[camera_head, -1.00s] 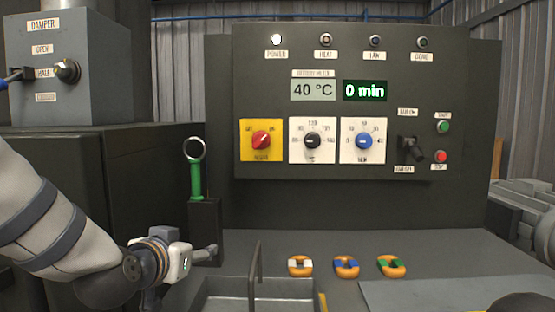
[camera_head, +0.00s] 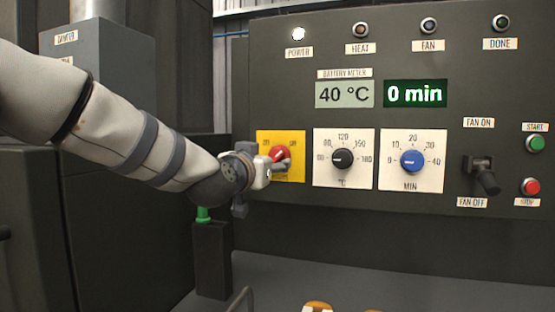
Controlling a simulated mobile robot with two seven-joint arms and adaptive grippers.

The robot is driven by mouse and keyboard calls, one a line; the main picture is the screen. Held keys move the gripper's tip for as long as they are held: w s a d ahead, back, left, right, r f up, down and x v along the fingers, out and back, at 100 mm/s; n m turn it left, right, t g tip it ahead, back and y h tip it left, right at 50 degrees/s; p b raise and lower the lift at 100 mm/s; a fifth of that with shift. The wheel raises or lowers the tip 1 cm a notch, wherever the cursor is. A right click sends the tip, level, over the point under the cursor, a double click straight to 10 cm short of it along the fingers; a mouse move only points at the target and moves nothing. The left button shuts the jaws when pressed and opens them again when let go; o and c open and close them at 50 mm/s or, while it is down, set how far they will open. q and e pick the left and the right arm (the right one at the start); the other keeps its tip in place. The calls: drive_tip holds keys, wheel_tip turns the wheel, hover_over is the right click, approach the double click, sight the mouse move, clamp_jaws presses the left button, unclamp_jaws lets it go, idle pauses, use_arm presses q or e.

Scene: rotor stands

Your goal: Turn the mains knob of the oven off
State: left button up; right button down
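The red mains knob (camera_head: 279,152) sits on a yellow plate (camera_head: 294,174) at the left of the dark oven panel, with small labels at its upper left and upper right. My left gripper (camera_head: 281,163) reaches in from the left, with its grey fingertips at the knob. The fingers cover the knob's lower part, so its exact pointing and whether they grip it cannot be told. The POWER lamp (camera_head: 298,34) is lit white. My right gripper is not in view.
To the right are the black temperature knob (camera_head: 342,159), blue minute knob (camera_head: 412,161), fan lever (camera_head: 484,176), green START button (camera_head: 536,143) and red STOP button (camera_head: 530,186). The displays read 40 °C and 0 min. A dark holder (camera_head: 212,260) stands below my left arm.

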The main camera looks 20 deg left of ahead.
sight(276, 159)
use_arm(q)
drive_tip(key=w, duration=0.6)
drive_tip(key=shift+d, duration=0.2)
drive_tip(key=c, duration=1.2)
drive_tip(key=shift+o, duration=0.2)
